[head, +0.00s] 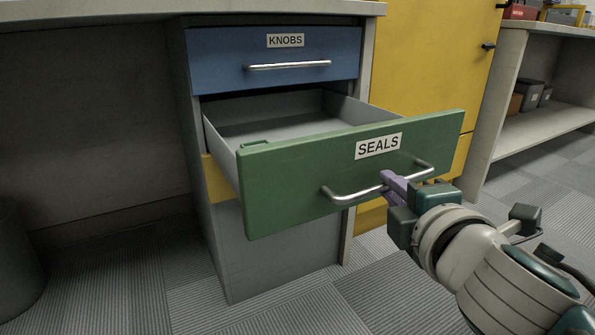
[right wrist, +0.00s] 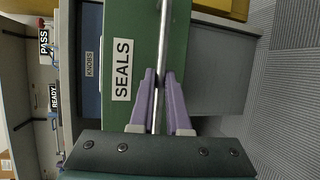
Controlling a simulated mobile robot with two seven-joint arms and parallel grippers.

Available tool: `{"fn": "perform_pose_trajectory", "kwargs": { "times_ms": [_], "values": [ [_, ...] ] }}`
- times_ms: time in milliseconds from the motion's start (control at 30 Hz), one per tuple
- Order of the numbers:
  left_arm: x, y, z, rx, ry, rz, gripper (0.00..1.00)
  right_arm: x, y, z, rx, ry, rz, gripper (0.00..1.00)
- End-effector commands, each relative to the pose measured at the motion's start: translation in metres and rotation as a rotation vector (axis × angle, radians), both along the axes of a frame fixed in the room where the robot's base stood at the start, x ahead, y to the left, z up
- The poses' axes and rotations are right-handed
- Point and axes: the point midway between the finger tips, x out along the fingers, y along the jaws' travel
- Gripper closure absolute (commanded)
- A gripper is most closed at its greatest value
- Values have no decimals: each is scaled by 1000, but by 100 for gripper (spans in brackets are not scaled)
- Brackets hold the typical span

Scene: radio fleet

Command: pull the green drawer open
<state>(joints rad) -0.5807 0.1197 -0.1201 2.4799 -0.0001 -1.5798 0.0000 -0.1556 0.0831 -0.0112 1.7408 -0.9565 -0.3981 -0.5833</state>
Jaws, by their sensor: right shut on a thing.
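The green drawer (head: 290,185), labelled SEALS, stands well out from the cabinet, and its grey inside shows empty where I can see it. Its silver bar handle (head: 350,198) runs across the front. My right gripper (head: 388,180) is shut on this handle near its middle. In the right wrist view, the purple fingers of the gripper (right wrist: 160,88) sit on either side of the handle (right wrist: 164,50), with the green drawer front (right wrist: 145,40) behind. My left gripper is not in view.
A blue drawer (head: 225,58), labelled KNOBS, is closed above. A yellow cabinet (head: 425,65) stands behind to the right. A shelf unit (head: 540,130) with small boxes is at the far right. A dark bin (head: 18,255) stands at the left. The striped carpet in front is clear.

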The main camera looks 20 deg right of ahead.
Motion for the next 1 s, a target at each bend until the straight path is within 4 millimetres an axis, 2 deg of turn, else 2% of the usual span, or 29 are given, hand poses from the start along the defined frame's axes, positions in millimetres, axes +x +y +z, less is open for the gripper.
{"fn": "perform_pose_trajectory", "kwargs": {
  "times_ms": [133,167,400,733,867,1000],
  "values": [
    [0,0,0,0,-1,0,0,0,0,0,0,0,0,100],
    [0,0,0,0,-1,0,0,0,0,0,0,0,0,83],
    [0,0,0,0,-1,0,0,0,0,0,0,0,0,56],
    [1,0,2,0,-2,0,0,-5,2,1,1,2,0,55],
    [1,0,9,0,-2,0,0,-22,7,5,3,5,-2,55],
    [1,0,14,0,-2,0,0,-50,16,10,3,5,-2,55]
  ]
}}
